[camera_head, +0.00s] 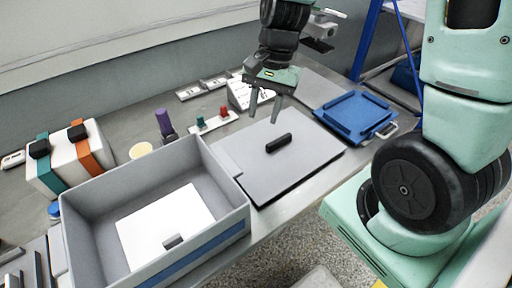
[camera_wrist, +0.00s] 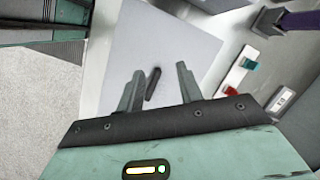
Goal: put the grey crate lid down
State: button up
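The grey crate lid (camera_head: 300,163) lies flat on the bench, right of the grey crate (camera_head: 84,222), with a black bar handle (camera_head: 279,143) on top. The lid also shows in the wrist view (camera_wrist: 150,45), with its handle (camera_wrist: 152,84) between and beyond my fingertips. The crate is open at the top and holds a white sheet with a small grey block on it. My gripper (camera_head: 264,108) is above the lid's far part, fingers apart and empty. In the wrist view my gripper (camera_wrist: 157,80) shows a clear gap between its fingers. The fingers appear apart from the handle.
A blue tray (camera_head: 340,122) with a metal handle sits right of the lid. Behind are red and teal knobs (camera_head: 223,111) and a purple-handled item (camera_head: 164,124). A white box with straps (camera_head: 62,165) stands left. The bench's front edge runs close to the lid.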

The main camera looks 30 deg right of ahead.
jog(key=s+a+r+n+h, duration=0.2)
jog(key=s+a+r+n, duration=0.2)
jog(key=s+a+n, duration=1.1)
jog(key=n, duration=0.3)
jog(key=shift+s+a+t, duration=0.15)
jog(key=shift+s+t, duration=0.15)
jog(key=shift+s, duration=0.1)
jog(key=shift+a+r, duration=0.1)
